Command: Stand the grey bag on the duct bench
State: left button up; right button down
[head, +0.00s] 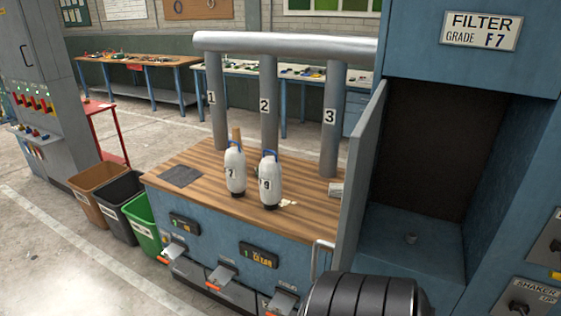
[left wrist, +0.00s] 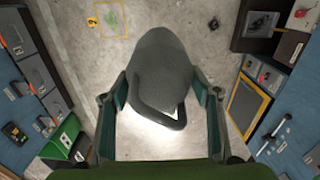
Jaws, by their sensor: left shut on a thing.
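The grey bag (left wrist: 162,65) is in my left gripper (left wrist: 162,95), seen in the left wrist view. The two fingers press on its left and right sides. A dark loop handle shows at its near end, and pale floor lies behind it. The duct bench (head: 300,200) has a wooden top and stands in the middle of the head view, with three numbered grey pipes rising from it to a horizontal pipe. Neither the grey bag nor my left gripper shows in the head view. My right gripper is in neither view.
Two white bags with blue handles, marked 7 (head: 235,172) and 9 (head: 270,182), stand on the bench top. A dark mat (head: 180,177) lies at its left. An open cabinet door (head: 362,180) stands at its right. Bins, including a green one (head: 143,222), stand left on the floor.

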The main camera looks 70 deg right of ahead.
aim_at(316, 219)
jog(key=i+z, duration=0.15)
jog(key=z, duration=0.25)
jog(key=i+z, duration=0.15)
jog(key=z, duration=0.25)
jog(key=i+j+z, duration=0.1)
jog(key=z, duration=0.3)
jog(key=i+j+z, duration=0.1)
jog(key=z, duration=0.3)
jog(key=i+j+z, duration=0.1)
jog(key=z, duration=0.3)
jog(key=i+j+z, duration=0.1)
jog(key=z, duration=0.3)
jog(key=i+j+z, duration=0.15)
jog(key=z, duration=0.25)
jog(key=i+j+z, duration=0.1)
jog(key=z, duration=0.3)
jog(key=k+j, duration=0.05)
jog(key=j, duration=0.05)
